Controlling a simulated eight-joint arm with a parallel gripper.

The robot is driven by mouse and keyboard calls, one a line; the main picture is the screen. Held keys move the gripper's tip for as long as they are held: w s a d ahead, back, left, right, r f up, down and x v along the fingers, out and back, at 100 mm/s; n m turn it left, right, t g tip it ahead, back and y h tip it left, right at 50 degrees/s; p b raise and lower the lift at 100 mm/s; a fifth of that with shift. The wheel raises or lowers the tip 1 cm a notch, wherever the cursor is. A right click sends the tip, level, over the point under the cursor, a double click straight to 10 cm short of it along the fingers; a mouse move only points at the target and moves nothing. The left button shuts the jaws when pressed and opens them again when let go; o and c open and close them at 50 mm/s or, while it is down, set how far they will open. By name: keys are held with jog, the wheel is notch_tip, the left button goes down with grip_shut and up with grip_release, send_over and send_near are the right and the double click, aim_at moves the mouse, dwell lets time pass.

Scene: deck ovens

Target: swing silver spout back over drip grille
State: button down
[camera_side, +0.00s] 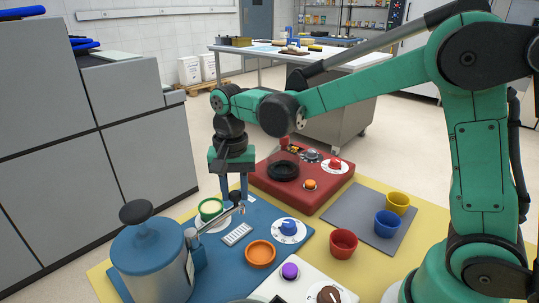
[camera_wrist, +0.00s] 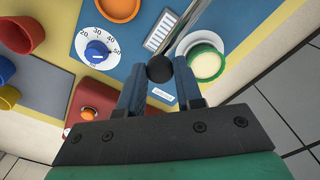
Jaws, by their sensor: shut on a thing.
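The silver spout (camera_side: 216,222) reaches from the blue-lidded metal urn (camera_side: 148,262) toward my gripper (camera_side: 235,196). It also shows in the wrist view as a grey bar (camera_wrist: 187,28). A black ball knob (camera_wrist: 159,68) at its outer end sits between the fingers of my gripper (camera_wrist: 158,72), which is shut on it. The pale slotted drip grille (camera_side: 237,234) lies flat on the blue panel. In the wrist view the grille (camera_wrist: 164,32) is left of the spout, uncovered. The spout lies between the grille and a green-rimmed round piece (camera_wrist: 204,62).
An orange bowl (camera_side: 260,254) and a blue dial (camera_side: 288,229) are on the panel near the grille. A red box (camera_side: 306,185) with knobs stands behind. Red (camera_side: 343,243), blue (camera_side: 388,223) and yellow (camera_side: 398,202) cups stand at right. Grey cabinets (camera_side: 90,125) stand at left.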

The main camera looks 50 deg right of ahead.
jog(key=c, duration=0.6)
grip_release()
jog(key=shift+r, duration=2.85)
jog(key=shift+s+d+r+n+t, duration=0.2)
jog(key=shift+s+n+t, duration=0.1)
jog(key=shift+s, duration=0.15)
jog(key=s+d+n+t, duration=0.1)
jog(key=s+n+t, duration=0.1)
jog(key=s, duration=0.1)
jog(key=s+d+f+n+t, duration=0.1)
jog(key=s+n+t, duration=0.1)
jog(key=n, duration=0.1)
jog(key=s+d+f+n+t, duration=0.1)
jog(key=s+n+t, duration=0.1)
jog(key=s+n, duration=0.1)
jog(key=shift+s+d+f, duration=0.2)
jog(key=shift+s+d, duration=0.05)
jog(key=shift+s, duration=0.05)
